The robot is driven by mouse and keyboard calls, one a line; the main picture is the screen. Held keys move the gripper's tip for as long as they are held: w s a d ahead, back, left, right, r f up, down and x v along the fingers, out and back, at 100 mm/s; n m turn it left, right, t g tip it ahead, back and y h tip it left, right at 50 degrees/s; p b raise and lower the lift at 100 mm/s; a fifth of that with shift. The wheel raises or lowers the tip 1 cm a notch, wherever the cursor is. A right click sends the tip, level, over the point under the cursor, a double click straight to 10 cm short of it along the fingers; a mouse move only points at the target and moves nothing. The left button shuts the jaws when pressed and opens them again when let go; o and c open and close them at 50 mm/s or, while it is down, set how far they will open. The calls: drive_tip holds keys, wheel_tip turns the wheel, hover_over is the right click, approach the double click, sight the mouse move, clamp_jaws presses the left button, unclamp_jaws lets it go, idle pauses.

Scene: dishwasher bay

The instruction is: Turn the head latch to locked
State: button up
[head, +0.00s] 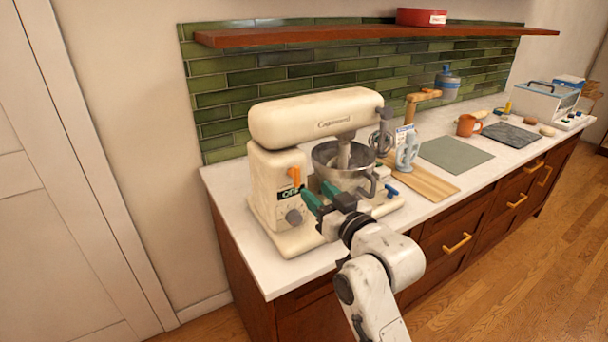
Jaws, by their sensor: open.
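A cream stand mixer (312,115) stands at the near left end of the white counter, its head level over a steel bowl (335,158). The head latch appears to be the small orange lever (294,176) on the side of the mixer's column. A dark label plate (287,193) sits just under it, too small to read surely. My gripper (315,188) has green-tipped fingers, open and empty, just right of the orange lever. I cannot tell whether a finger touches the lever. The fingers hide part of the mixer's column and bowl side.
A grey knob (294,216) sits on the column below the lever. Right of the mixer are a wooden board (430,183), a grey-green mat (455,153), an orange mug (467,126) and a dark slab (512,134). A wooden shelf (370,33) runs above. The counter's front left corner is clear.

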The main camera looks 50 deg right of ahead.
sight(298, 176)
drive_tip(key=p+x, duration=0.1)
drive_tip(key=x, duration=0.7)
drive_tip(key=shift+w+f+p, duration=0.1)
drive_tip(key=shift+p, duration=0.25)
drive_tip(key=shift+c, duration=0.3)
clamp_jaws()
